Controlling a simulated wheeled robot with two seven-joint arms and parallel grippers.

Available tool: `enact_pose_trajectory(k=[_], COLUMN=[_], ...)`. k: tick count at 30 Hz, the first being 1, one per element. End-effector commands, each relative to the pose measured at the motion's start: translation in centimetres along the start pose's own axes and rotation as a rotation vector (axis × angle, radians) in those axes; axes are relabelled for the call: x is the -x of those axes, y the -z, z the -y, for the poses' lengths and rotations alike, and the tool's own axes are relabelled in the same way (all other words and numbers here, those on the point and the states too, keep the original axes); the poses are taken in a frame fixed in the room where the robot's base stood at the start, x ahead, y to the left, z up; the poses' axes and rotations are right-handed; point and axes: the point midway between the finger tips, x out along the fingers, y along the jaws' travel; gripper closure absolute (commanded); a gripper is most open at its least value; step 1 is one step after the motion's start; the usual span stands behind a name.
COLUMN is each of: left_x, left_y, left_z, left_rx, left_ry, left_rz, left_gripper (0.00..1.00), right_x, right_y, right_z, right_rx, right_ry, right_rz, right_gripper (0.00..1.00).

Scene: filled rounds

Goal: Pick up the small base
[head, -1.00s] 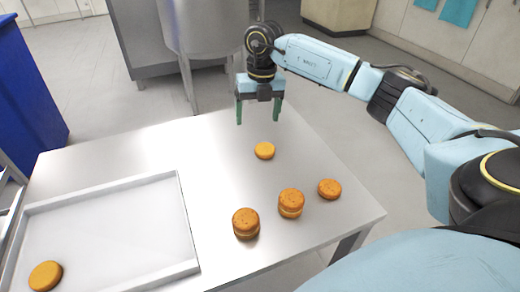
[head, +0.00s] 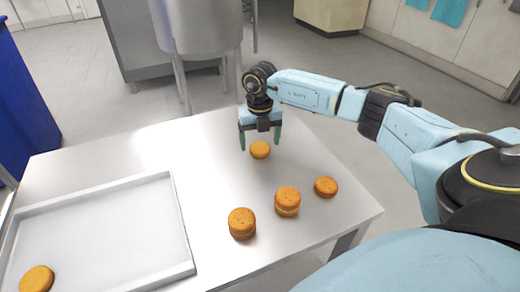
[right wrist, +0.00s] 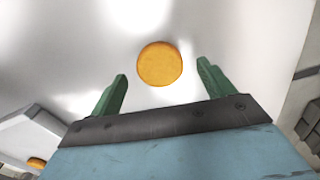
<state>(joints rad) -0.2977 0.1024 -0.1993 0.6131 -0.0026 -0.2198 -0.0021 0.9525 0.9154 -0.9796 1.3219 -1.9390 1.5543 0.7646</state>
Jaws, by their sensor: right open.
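A small, plain orange round, which looks like the small base (head: 260,150), lies flat on the metal table below my right gripper (head: 259,140). The gripper points down and is open, with its green fingers to either side of the round in the head view. In the right wrist view the round (right wrist: 160,64) shows between and beyond the fingertips (right wrist: 162,69), with a gap to each finger. Nothing is held. My left gripper is not in view.
Nearer on the table (head: 225,170) stand a single round (head: 326,187) and two taller, stacked-looking rounds (head: 287,201) (head: 242,223). A shallow metal tray (head: 183,225) at left holds another round (head: 37,279). The table between tray and gripper is clear.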

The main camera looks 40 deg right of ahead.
Motion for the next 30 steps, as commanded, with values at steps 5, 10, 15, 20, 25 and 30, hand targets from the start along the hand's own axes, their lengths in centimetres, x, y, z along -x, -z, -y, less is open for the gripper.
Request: enact_pose_trajectory(k=[5,10,15,20,25,30], left_x=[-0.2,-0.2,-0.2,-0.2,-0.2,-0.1], left_y=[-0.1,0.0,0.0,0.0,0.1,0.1], left_z=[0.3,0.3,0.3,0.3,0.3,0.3], left_rx=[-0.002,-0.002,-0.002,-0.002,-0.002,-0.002], left_ry=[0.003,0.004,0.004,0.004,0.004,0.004], left_rz=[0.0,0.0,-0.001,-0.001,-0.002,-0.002], left_gripper=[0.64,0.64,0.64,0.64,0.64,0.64], right_x=[-2.0,-2.0,-1.9,-1.9,-1.9,-1.1], right_y=[0.0,0.0,0.0,0.0,0.0,-0.1], right_z=[0.0,0.0,0.0,0.0,0.0,0.0], right_rx=[0.0,0.0,0.0,0.0,0.0,0.0], right_ry=[0.001,0.001,0.0,0.0,0.0,-0.001], right_rz=[-0.001,0.0,0.0,0.001,0.001,0.003], right_gripper=[0.19,0.19,0.39,0.55,0.55,0.55])
